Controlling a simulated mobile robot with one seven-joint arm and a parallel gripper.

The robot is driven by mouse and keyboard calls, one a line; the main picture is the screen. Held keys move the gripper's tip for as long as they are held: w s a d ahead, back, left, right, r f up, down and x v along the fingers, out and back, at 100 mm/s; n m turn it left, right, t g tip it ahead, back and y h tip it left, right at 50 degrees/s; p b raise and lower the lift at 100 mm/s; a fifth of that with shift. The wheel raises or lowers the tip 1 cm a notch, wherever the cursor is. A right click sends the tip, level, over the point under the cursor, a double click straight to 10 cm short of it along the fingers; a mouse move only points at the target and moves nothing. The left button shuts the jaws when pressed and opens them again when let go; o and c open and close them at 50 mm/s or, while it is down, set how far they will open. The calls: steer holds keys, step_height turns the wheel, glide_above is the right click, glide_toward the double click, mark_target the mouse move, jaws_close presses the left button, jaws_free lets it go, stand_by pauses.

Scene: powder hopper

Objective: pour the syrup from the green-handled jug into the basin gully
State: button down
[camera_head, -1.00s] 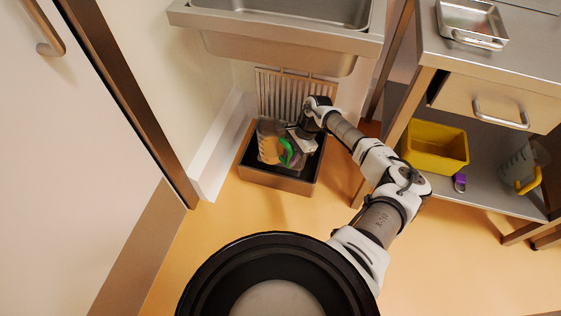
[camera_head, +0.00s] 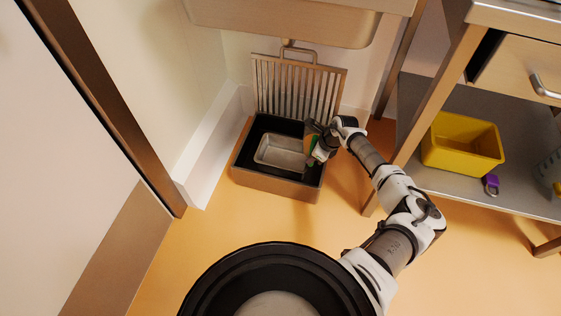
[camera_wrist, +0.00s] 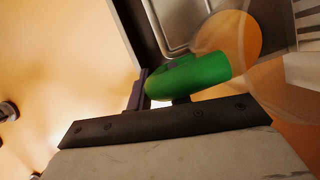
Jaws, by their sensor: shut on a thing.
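The basin gully (camera_head: 277,185) is a brown-rimmed box with a dark inside, set at the floor below the sink. A grey metal pan (camera_head: 279,152) lies inside it. The jug (camera_head: 310,149) is clear with orange syrup, and my gripper (camera_head: 321,147) is shut on its green handle at the gully's right side. In the wrist view the green handle (camera_wrist: 190,76) lies between the jaws, with the clear jug and orange syrup (camera_wrist: 232,38) beyond. Much of the jug is hidden in the head view, so its tilt and any flow are unclear.
A slatted grate (camera_head: 297,88) leans upright on the wall behind the gully. The sink basin (camera_head: 285,22) overhangs it. At right, a shelf unit holds a yellow tub (camera_head: 462,145) and a purple-tagged item (camera_head: 491,185). A white skirting (camera_head: 205,150) borders the left.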

steer(key=shift+w+d+f, duration=0.15)
steer(key=shift+w+f, duration=0.05)
stand_by(0.4)
